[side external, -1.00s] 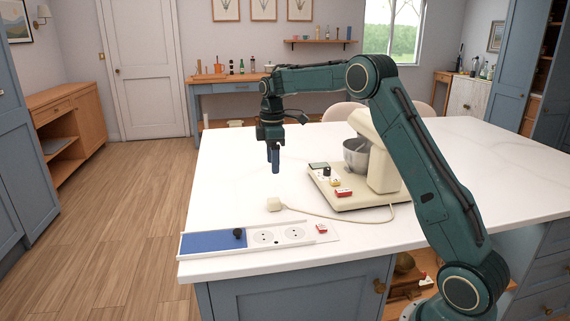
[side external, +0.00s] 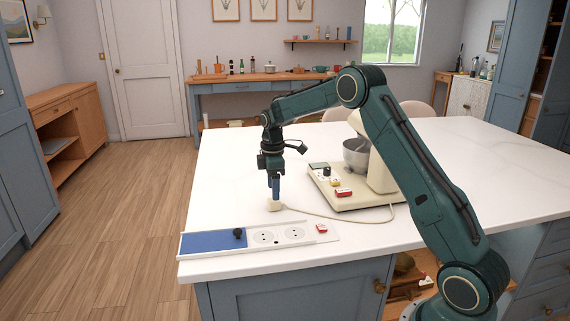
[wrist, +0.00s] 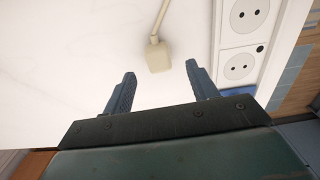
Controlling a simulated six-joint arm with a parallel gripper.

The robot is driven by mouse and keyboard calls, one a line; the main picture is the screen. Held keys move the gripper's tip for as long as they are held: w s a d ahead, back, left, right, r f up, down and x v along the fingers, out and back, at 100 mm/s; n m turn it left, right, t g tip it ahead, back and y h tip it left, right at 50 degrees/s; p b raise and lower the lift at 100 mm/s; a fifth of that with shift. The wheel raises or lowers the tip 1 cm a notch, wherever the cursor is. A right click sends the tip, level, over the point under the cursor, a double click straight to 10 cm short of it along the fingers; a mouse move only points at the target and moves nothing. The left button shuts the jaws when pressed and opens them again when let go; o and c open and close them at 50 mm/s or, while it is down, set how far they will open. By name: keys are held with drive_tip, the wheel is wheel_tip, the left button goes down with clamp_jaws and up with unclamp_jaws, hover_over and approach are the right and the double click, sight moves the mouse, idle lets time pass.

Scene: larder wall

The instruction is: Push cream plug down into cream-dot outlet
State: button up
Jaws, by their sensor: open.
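The cream plug (side external: 273,204) lies on the white countertop with its cord running right towards the mixer; it also shows in the wrist view (wrist: 158,56). My gripper (side external: 275,196) is low, right at the plug in the side view. In the wrist view my gripper (wrist: 160,74) has its two blue fingers apart, with the plug between and just beyond the tips, apart from both. The outlet strip (side external: 210,253) lies near the counter's front edge, with two round white outlets, a left one (side external: 263,237) and a right one (side external: 295,233). I cannot make out a cream dot.
A cream stand mixer (side external: 375,165) stands right of the plug, with the cord (side external: 335,219) trailing to it. A black knob (side external: 239,233) sits on the strip beside a blue panel (side external: 208,243). A small red-and-white block (side external: 321,228) is at its right. The counter left of the plug is clear.

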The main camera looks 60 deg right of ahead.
idle(0.3)
drive_tip(key=shift+d+f, duration=0.1)
drive_tip(key=shift+f, duration=2.5)
drive_tip(key=c, duration=1)
drive_tip(key=shift+r, duration=0.15)
wheel_tip(320, 180, up, 20)
drive_tip(key=shift+f, duration=0.1)
drive_tip(key=shift+f, duration=0.1)
